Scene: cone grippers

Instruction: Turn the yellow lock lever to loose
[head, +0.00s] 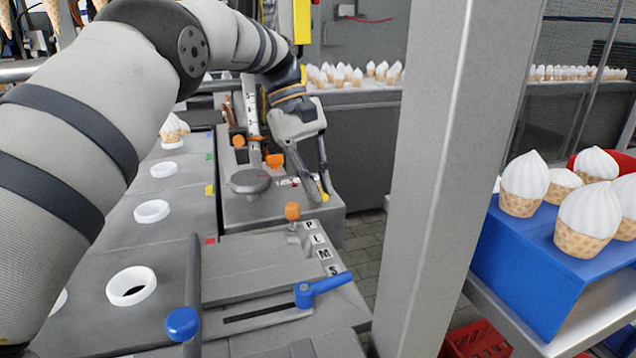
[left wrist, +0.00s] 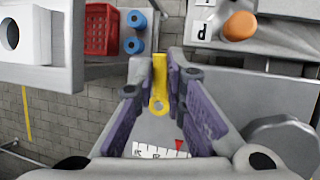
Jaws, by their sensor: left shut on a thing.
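The yellow lock lever (head: 325,197) sits at the right end of the grey machine block, partly hidden by my gripper. My left gripper (head: 322,192) reaches down to it from above and is shut on it. In the left wrist view the yellow lever (left wrist: 158,103) lies between the fingertips of the left gripper (left wrist: 159,72), with its round eye end showing nearer the camera. A white scale (left wrist: 160,151) with a red pointer (left wrist: 179,145) lies below it; its marks are too small to read. My right gripper is not in view.
A dark round knob (head: 250,181) and an orange knob (head: 292,211) stand close to the lever. A blue-handled lever (head: 322,289) is nearer the front. A grey post (head: 440,180) rises to the right. A blue box (head: 530,270) bears several cones.

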